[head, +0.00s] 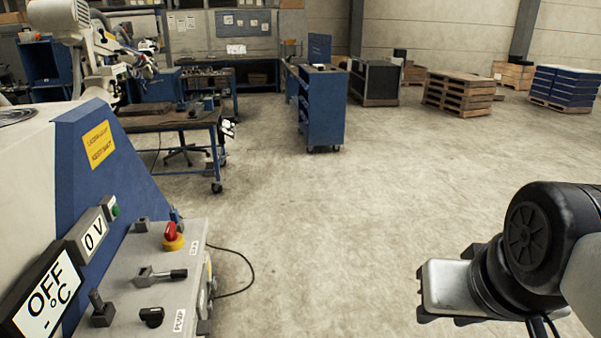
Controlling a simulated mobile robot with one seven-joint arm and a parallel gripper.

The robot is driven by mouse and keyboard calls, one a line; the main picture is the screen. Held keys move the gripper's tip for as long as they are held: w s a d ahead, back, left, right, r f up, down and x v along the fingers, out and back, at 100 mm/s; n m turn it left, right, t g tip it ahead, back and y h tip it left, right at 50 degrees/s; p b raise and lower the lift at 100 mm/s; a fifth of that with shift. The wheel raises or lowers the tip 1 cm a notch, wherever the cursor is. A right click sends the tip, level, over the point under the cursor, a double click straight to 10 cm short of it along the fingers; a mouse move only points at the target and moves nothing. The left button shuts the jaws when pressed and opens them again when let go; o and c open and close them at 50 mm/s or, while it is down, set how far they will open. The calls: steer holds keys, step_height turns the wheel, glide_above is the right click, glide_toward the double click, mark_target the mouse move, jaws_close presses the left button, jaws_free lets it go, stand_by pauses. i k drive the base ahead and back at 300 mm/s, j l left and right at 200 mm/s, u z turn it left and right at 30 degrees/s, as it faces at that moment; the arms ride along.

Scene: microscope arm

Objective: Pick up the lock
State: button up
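I cannot make out a thing that is clearly a lock in the head view. The grey control panel (200,285) at the lower left carries a red and yellow knob (172,238), a metal fitting with a dark handle (160,275), a black rotary knob (151,317) and small grey fittings. My gripper (448,288) is at the lower right, over the floor, well apart from the panel. Its silver and black housing shows, but its fingers are not clear, so I cannot tell whether it is open.
A blue and white machine (90,150) with display boxes stands at the left. A black cable (240,275) lies on the floor beside the panel. A blue wheeled workbench (170,120), a blue cart (322,105) and wooden pallets (460,92) stand farther back. The middle floor is clear.

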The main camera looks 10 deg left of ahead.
mark_target(174, 215)
steer(key=i+u, duration=0.3)
steer(key=i, duration=0.45)
steer(key=i+l+u, duration=0.15)
steer(key=i+u, duration=0.15)
steer(key=i, duration=0.4)
steer(key=i+u, duration=0.3)
steer(key=u, duration=0.15)
steer(key=i+l+u, duration=0.2)
steer(key=u, duration=0.25)
steer(key=i+l+u, duration=0.25)
steer(key=u, duration=0.25)
steer(key=i+l+u, duration=0.1)
steer(key=u, duration=0.4)
steer(key=i+l+u, duration=0.25)
steer(key=u, duration=0.2)
steer(key=i+l+u, duration=0.15)
steer(key=l+u, duration=0.15)
steer(key=u, duration=0.2)
steer(key=i+l+u, duration=0.15)
steer(key=u, duration=0.2)
steer(key=i+l+u, duration=0.1)
steer(key=l+u, duration=0.2)
steer(key=l, duration=0.1)
